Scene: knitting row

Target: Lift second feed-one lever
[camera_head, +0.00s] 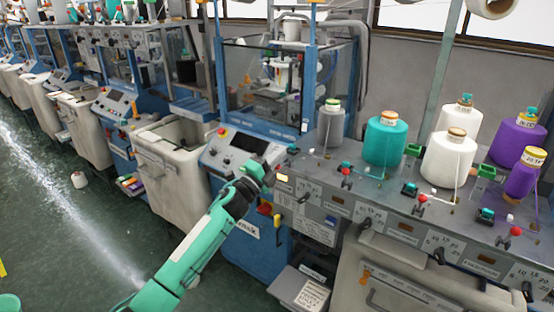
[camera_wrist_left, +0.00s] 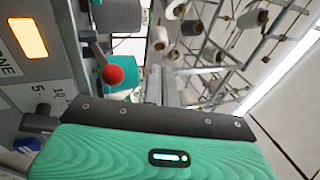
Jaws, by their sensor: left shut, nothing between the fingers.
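A row of small black levers runs along the front of the grey machine panel (camera_head: 400,215). The leftmost lever (camera_head: 304,198) sits near a lit amber lamp (camera_head: 282,178), and a second lever (camera_head: 366,223) is to its right. I cannot read which label marks the feed-one levers. My left gripper (camera_head: 266,163) is shut and empty, at the panel's left end beside the amber lamp. The fingertips are hidden there. My right gripper is out of view.
Yarn cones stand on the panel top: teal (camera_head: 385,142), white (camera_head: 448,160) and purple (camera_head: 515,145). Red-knobbed posts (camera_head: 347,172) rise between them. A blue machine with a sloped control panel (camera_head: 240,150) is at left. The green floor (camera_head: 60,230) is mostly clear.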

